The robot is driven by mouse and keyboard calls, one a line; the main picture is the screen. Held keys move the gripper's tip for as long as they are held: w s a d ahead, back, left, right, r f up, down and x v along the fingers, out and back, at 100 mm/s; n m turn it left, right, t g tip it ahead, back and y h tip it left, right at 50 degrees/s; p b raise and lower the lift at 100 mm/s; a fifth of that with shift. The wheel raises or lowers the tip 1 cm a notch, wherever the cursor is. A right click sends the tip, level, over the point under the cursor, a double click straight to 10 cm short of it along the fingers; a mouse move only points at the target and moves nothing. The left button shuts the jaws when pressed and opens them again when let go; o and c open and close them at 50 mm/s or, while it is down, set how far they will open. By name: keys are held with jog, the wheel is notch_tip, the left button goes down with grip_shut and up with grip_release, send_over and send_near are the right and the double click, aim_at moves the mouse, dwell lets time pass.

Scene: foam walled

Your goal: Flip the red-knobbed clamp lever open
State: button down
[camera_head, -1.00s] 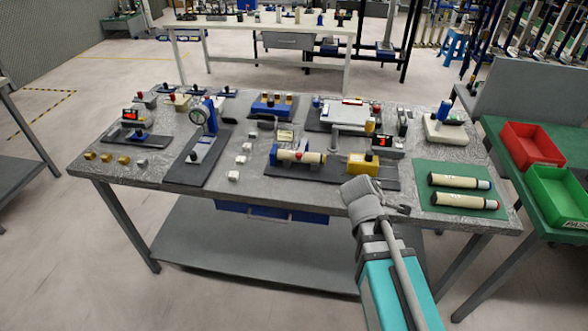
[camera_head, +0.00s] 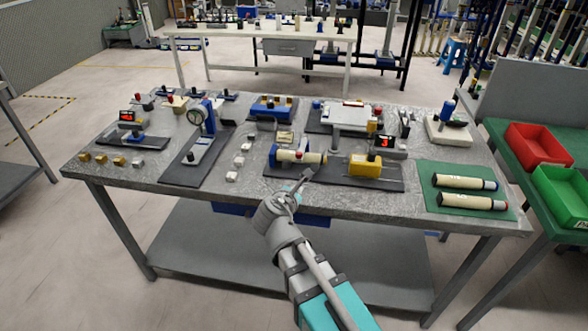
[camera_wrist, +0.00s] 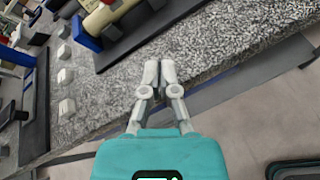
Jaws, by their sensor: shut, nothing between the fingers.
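My gripper (camera_wrist: 160,72) is shut and empty, its fingertips together over the table's front part in the wrist view. In the head view my gripper (camera_head: 305,178) is just in front of a cream cylinder (camera_head: 312,157) held in a blue fixture (camera_head: 273,155). A small red knob (camera_head: 299,154) shows at this cylinder; its lever is too small to make out. The cylinder also shows at the top of the wrist view (camera_wrist: 108,14), apart from the fingers. Another red knob (camera_head: 170,98) stands on a cream block at the back left.
A dial gauge stand (camera_head: 200,118) is farther left. A green mat (camera_head: 440,200) with two cylinders lies right. The grey table's front strip (camera_head: 225,195) is clear.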

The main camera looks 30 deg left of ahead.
jog(key=a+n, duration=0.1)
jog(key=s+a, duration=0.1)
jog(key=s+a+n+y, duration=0.1)
jog(key=a, duration=0.1)
jog(key=shift+s+r+n+t+b, duration=0.15)
jog(key=shift+s+n+t+b, duration=0.1)
jog(key=shift+n+t+b, duration=0.05)
jog(key=shift+w, duration=0.1)
jog(key=b+x, duration=0.3)
jog(key=x, duration=0.7)
jog(key=shift+w+a+b, duration=0.1)
jog(key=shift+a+b, duration=0.1)
jog(key=shift+b, duration=0.15)
jog(key=shift+d+r+p, duration=0.1)
jog(key=shift+r+p, duration=0.3)
jog(key=shift+p, duration=0.2)
jog(key=shift+w+d+r+p, duration=0.15)
jog(key=shift+w+r+p, duration=0.35)
jog(key=shift+r+p, duration=0.1)
jog(key=shift+w+d+r+p, duration=0.15)
jog(key=shift+w+r+p, duration=0.3)
jog(key=shift+r+p, duration=0.15)
jog(key=shift+a, duration=0.1)
